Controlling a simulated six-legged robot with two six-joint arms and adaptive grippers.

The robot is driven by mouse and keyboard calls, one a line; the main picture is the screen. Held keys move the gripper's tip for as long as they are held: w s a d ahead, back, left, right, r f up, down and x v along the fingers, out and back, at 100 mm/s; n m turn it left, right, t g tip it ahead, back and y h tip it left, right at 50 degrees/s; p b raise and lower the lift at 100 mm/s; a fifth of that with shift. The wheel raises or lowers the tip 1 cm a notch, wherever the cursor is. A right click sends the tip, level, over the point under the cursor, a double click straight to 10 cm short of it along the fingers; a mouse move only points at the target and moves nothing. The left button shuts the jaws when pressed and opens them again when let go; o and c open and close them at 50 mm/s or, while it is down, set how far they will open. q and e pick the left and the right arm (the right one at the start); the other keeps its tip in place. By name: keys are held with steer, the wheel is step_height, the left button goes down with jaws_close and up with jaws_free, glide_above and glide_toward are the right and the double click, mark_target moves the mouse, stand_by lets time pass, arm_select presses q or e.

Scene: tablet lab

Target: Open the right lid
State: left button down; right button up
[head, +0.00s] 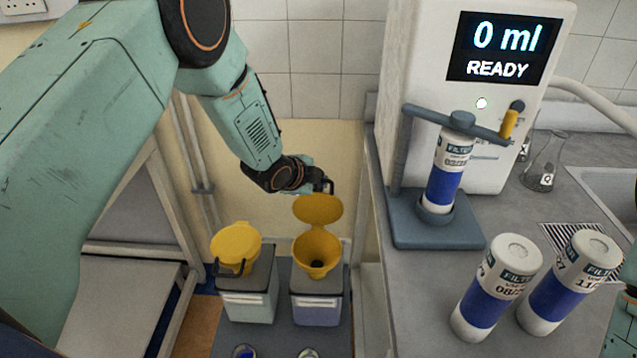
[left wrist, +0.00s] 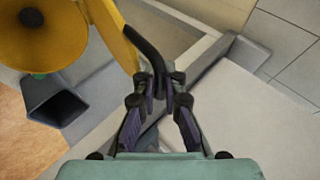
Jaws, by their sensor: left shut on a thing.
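The right lid (head: 318,208) is a yellow disc standing raised above its yellow funnel (head: 317,252), whose mouth and dark hole are uncovered. The funnel sits on the right, lilac-fronted container (head: 318,309). My left gripper (head: 322,187) is at the lid's upper edge, shut on its black handle. In the left wrist view the fingertips (left wrist: 161,80) close around the black handle (left wrist: 147,45); the lid (left wrist: 112,35) shows edge-on beside the open funnel (left wrist: 36,35). The left lid (head: 236,243) lies down over its funnel on the green-fronted container (head: 248,306). My right gripper is out of view.
A grey counter (head: 420,290) stands close on the right, with a dispenser (head: 455,130) reading "0 ml READY". A filter bottle (head: 446,180) stands in its holder, two more (head: 497,287) nearby. A tiled wall (head: 300,60) is behind the containers.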

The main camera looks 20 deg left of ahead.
arm_select(q)
steer(key=shift+w+a+r, duration=0.1)
steer(key=shift+w, duration=0.25)
steer(key=c, duration=1.6)
jaws_free()
steer(key=shift+s+r, duration=0.1)
steer(key=shift+s, duration=0.1)
steer(key=shift+o, duration=0.8)
steer(key=v, duration=1.1)
steer(key=shift+s+r, duration=0.15)
steer(key=shift+s, duration=0.2)
